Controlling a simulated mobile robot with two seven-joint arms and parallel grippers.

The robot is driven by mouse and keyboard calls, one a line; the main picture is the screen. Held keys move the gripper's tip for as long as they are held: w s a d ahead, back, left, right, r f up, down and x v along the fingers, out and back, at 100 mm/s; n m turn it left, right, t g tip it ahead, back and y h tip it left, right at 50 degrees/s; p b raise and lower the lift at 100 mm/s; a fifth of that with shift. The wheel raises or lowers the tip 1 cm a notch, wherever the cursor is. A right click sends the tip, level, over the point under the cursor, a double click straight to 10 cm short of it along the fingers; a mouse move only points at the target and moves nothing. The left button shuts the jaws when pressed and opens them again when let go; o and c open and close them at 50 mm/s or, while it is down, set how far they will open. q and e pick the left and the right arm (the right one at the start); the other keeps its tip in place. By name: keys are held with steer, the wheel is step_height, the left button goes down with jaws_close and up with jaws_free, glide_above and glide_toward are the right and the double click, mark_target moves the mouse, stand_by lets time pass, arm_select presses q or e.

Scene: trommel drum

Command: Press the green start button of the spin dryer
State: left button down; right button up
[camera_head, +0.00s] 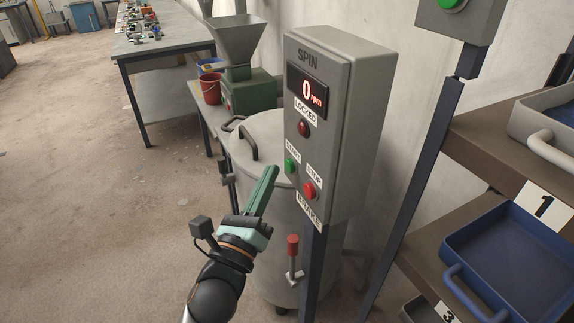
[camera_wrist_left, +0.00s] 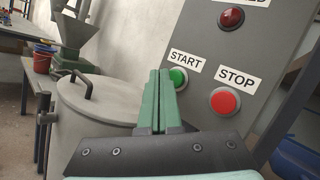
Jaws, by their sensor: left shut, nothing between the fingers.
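The green start button (camera_head: 291,167) sits on the front of the grey SPIN control box (camera_head: 336,130), under a START label. The red stop button (camera_head: 309,190) is to its lower right. My left gripper (camera_head: 272,170) is shut and empty, its green fingers pointing up toward the start button from the left. In the left wrist view the fingertips (camera_wrist_left: 159,74) appear just left of the start button (camera_wrist_left: 178,77), partly overlapping its edge. I cannot tell whether they touch it. The display reads 0 rpm, and the LOCKED lamp (camera_head: 303,128) is dark red. My right gripper is out of view.
The grey lidded drum (camera_head: 268,150) stands behind my gripper. A red-handled lever (camera_head: 292,246) is below the box, beside its dark post. A shelf with blue trays (camera_head: 510,262) is at the right. Open floor lies to the left.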

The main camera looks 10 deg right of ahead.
arm_select(q)
steer(key=shift+d, duration=0.15)
stand_by(0.6)
steer(key=shift+w+d, duration=0.15)
steer(key=shift+d, duration=0.15)
steer(key=shift+w+d+r, duration=0.2)
steer(key=shift+w+d, duration=0.05)
steer(key=shift+d, duration=0.4)
stand_by(0.8)
steer(key=shift+r, duration=0.1)
stand_by(0.4)
steer(key=shift+s+a+r+p, duration=0.4)
steer(key=shift+a+r+p, duration=0.35)
steer(key=shift+p, duration=0.25)
steer(key=shift+f, duration=0.1)
